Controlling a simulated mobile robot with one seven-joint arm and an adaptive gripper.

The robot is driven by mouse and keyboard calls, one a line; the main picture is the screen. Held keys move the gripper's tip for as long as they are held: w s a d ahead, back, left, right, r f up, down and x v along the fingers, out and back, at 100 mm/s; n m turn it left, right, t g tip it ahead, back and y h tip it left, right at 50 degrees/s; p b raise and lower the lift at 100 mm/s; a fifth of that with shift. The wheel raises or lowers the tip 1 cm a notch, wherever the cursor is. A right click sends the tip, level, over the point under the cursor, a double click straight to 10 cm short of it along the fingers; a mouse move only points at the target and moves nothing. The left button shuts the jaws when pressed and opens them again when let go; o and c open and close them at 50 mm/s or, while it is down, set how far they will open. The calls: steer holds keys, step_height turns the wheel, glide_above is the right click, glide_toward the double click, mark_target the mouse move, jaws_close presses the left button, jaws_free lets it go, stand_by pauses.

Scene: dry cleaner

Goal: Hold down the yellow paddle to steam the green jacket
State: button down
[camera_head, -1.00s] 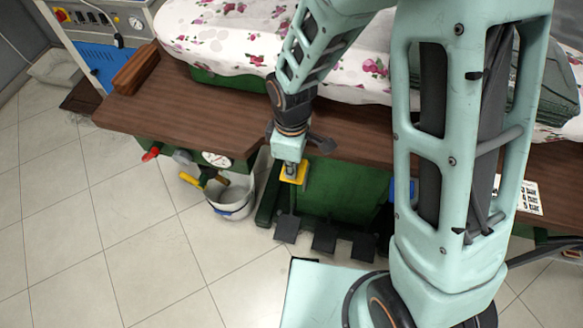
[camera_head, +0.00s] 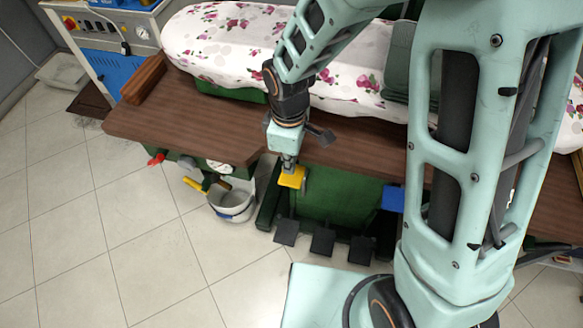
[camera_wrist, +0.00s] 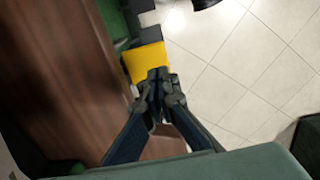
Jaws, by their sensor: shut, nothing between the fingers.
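The yellow paddle (camera_head: 291,179) is a small square plate at the front of the green press base, below the wooden table edge. My gripper (camera_head: 289,163) points down with its fingers shut and empty, its tips at the paddle's upper edge. In the wrist view the yellow paddle (camera_wrist: 146,63) lies just beyond the shut fingertips of my gripper (camera_wrist: 159,75). I cannot tell whether the tips press on it. The green jacket (camera_head: 398,62) lies on the floral ironing board, partly hidden by my arm.
A blue paddle (camera_head: 392,199) sits right of the yellow one. Several dark pedals (camera_head: 322,240) are near the floor below. A white bucket (camera_head: 234,203) stands to the left. The wooden table edge (camera_head: 190,115) runs close to my wrist.

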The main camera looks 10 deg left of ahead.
step_height(320, 180, up, 8)
steer(key=shift+s+p, duration=0.4)
steer(key=shift+a+f, duration=0.1)
